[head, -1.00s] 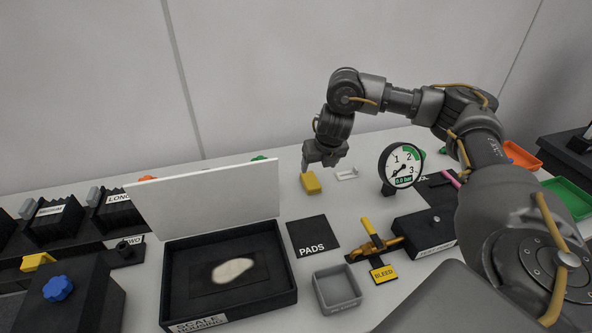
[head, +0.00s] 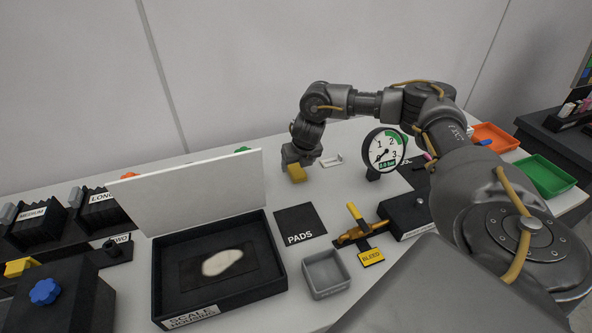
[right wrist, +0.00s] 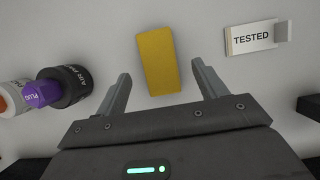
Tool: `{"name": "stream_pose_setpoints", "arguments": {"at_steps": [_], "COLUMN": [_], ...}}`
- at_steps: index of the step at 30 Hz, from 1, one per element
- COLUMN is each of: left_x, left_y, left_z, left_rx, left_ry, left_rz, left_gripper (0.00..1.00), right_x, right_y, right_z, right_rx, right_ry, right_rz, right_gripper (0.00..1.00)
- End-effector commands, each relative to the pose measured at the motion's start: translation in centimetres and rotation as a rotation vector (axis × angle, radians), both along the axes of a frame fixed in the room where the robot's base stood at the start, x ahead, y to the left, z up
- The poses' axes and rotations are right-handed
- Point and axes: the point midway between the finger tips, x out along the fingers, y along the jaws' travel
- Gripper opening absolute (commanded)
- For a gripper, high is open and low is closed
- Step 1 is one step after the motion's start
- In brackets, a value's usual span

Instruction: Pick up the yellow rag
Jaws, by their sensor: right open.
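The yellow rag (head: 297,174) is a small yellow block-like piece on the white table, behind the black PADS mat. In the right wrist view the rag (right wrist: 158,62) lies flat ahead of the fingers, roughly centred between them. My right gripper (head: 294,162) is directly above the rag in the head view and hides part of its top. In the right wrist view its two fingers (right wrist: 163,82) are spread wide, with nothing between the pads but the rag's near end. My left gripper is not in view.
A pressure gauge (head: 384,151) stands right of the gripper. A white TESTED holder (right wrist: 252,38) lies right of the rag; a black cylinder (right wrist: 70,85) and purple plug (right wrist: 42,95) are left. The PADS mat (head: 299,222), grey bin (head: 326,273) and open scale housing (head: 281,283) are nearer.

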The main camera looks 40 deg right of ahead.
Motion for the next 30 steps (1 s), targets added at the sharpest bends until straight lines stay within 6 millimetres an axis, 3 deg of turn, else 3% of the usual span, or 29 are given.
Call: {"name": "stream_pose_setpoints", "arguments": {"at_steps": [7, 29, 30], "left_x": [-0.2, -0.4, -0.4], "left_y": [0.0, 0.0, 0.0], "left_z": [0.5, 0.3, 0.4], "left_rx": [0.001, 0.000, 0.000], "left_ry": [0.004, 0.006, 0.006], "left_rz": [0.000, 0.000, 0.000], "left_gripper": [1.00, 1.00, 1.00], "right_x": [1.0, 1.1, 1.1], "right_y": [-0.3, -0.4, -0.4], "right_z": [-2.5, -3.0, -3.0], "right_rx": [0.000, -0.001, -0.001], "right_ry": [0.001, 0.000, 0.000], "right_rz": [-0.001, -0.001, -0.001], "right_gripper": [0.71, 0.71, 0.67]}}
